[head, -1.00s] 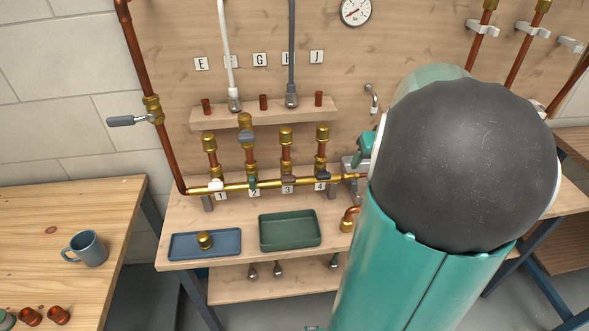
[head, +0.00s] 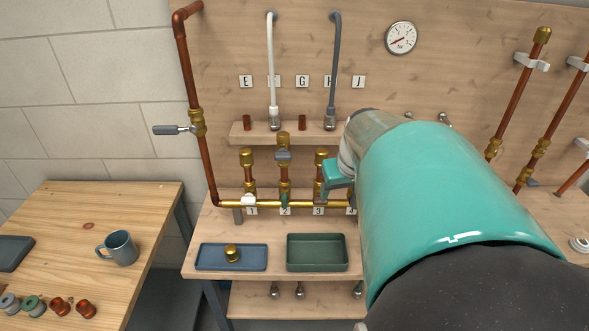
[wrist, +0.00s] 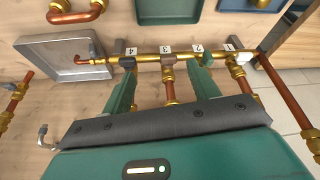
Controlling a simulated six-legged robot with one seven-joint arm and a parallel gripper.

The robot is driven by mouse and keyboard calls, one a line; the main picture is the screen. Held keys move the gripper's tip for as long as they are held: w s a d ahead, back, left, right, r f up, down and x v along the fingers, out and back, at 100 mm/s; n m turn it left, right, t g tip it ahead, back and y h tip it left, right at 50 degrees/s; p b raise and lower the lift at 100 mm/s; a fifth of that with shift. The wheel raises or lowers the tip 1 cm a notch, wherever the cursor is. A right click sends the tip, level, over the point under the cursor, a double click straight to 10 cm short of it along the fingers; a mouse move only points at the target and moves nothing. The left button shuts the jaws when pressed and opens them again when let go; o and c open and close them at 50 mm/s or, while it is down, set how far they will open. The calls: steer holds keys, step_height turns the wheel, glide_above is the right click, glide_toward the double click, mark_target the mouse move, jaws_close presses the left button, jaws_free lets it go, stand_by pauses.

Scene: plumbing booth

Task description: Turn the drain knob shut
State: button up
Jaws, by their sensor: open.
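A brass manifold pipe (head: 300,203) runs along the bench, with numbered tags and coloured knobs: white (head: 249,200) at 1, green (head: 285,200) at 2, brown (wrist: 168,58) at 3 and dark (wrist: 127,61) at 4. A small tap (wrist: 94,57) with a blue-grey handle is at the pipe's end over a grey tray (wrist: 62,60). No label shows which is the drain knob. My gripper (wrist: 163,80) is open and empty, its fingers spread on either side of branch 3. In the head view my gripper (head: 338,178) is partly hidden by my arm.
A blue tray (head: 210,257) holding a brass cap and an empty green tray (head: 317,262) lie in front of the manifold. A shelf (head: 260,132) stands behind it. A lever valve (head: 197,125) is on the left copper pipe. A mug (head: 119,248) stands on the left table.

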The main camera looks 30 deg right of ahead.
steer(key=shift+a+r+n, duration=0.15)
steer(key=shift+a+r, duration=0.05)
steer(key=shift+a, duration=0.75)
steer(key=shift+a+r+n, duration=0.15)
steer(key=shift+a+r, duration=0.05)
steer(key=shift+a, duration=0.75)
